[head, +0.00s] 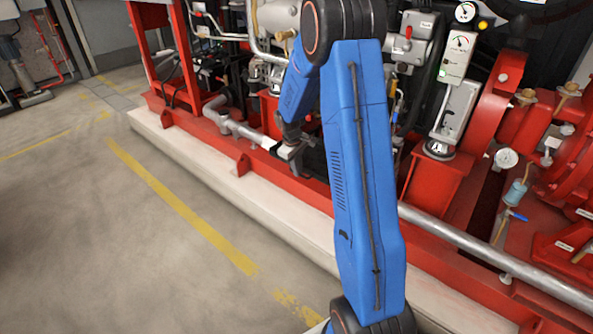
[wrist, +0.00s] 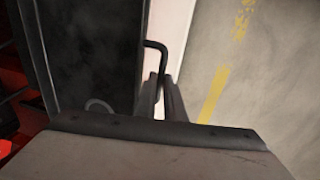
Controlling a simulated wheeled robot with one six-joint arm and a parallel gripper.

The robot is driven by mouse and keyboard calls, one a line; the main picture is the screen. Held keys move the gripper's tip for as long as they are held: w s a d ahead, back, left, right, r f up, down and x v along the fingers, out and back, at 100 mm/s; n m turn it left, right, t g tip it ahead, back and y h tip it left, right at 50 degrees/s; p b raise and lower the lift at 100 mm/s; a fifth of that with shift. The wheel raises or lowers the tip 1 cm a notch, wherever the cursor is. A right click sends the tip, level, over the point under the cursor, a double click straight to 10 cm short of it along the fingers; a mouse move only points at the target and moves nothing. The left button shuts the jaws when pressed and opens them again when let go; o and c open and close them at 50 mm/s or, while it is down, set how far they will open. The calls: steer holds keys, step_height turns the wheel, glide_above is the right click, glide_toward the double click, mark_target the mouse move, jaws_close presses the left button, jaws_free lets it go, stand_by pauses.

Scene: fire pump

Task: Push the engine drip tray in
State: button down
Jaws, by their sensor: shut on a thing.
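The engine drip tray (wrist: 90,50) is a dark, shallow tray seen from above on the left of the wrist view. A black bent bar handle (wrist: 161,62) stands out from its right side. My gripper (wrist: 167,92) is shut on this handle, its fingers on either side of the bar. In the head view my gripper (head: 290,153) is low at the front of the red frame, left of my blue arm. Only a dark bit of the tray (head: 314,160) shows there. My arm and the frame hide the rest.
The red pump base (head: 245,160) stands on a pale concrete plinth (head: 235,192). A grey pipe (head: 232,125) runs along the base left of my gripper. Gauges, pipes and a control box (head: 457,57) stand to the right. The floor in front, with a yellow line (head: 180,205), is clear.

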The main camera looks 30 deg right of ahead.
glide_toward(323, 157)
step_height(323, 157, down, 5)
steer(key=shift+w+d+f, duration=0.1)
steer(key=shift+d+f, duration=0.05)
steer(key=shift+w+d, duration=0.1)
steer(key=shift+d, duration=0.15)
steer(key=c, duration=1.8)
jaws_free()
steer(key=shift+d, duration=0.15)
steer(key=shift+c, duration=0.2)
steer(key=s+a+r, duration=0.1)
steer(key=a+r, duration=0.2)
steer(key=r, duration=1.4)
steer(key=shift+r, duration=0.15)
steer(key=shift+s+a, duration=0.1)
steer(key=shift+a, duration=0.05)
